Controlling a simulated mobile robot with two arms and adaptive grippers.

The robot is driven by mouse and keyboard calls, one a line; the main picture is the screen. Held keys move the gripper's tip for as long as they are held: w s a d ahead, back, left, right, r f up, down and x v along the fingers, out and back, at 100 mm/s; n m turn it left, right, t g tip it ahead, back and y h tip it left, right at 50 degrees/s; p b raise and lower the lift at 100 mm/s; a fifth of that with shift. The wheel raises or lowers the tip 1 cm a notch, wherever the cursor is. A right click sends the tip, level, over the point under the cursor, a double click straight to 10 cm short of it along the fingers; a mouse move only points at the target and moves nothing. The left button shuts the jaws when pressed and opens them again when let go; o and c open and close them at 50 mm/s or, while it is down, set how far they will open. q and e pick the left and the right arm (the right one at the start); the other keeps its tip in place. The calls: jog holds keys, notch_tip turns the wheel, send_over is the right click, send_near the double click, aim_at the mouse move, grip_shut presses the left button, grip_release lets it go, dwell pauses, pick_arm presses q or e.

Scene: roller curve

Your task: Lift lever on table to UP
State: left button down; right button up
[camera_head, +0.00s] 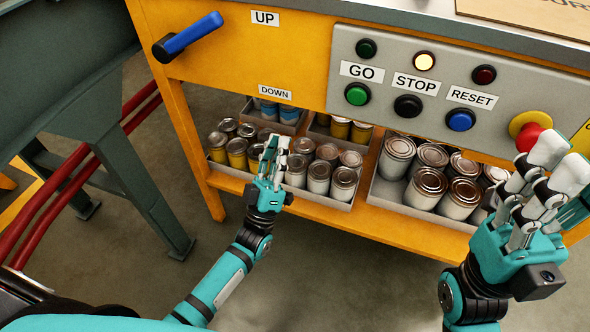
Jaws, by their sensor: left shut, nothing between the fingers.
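The lever has a blue handle (193,34) on a black pivot at the left end of the orange table's front panel. The handle slants up and right, its tip level with the UP label (265,18). The DOWN label (275,93) is lower on the panel. My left gripper (275,146) is shut and empty, below and to the right of the lever, clear of it, in front of the shelf of cans. My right gripper (558,160) is at the right, near the red button; its finger gap is unclear.
A grey control panel (452,72) carries GO, STOP and RESET buttons and a red mushroom button (530,136). Trays of cans (430,185) fill the lower shelf. A dark green frame (110,150) with red rails stands at the left. Floor shows between frame and table.

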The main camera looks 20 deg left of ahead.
pick_arm(q)
jog(key=s+d+f+m+g+p, duration=0.2)
jog(key=d+f+m+g+p, duration=0.2)
jog(key=f+m+g+p, duration=0.4)
jog(key=g+p, duration=0.1)
jog(key=p, duration=0.3)
jog(key=shift+s+g+p, duration=0.3)
jog(key=shift+s, duration=0.1)
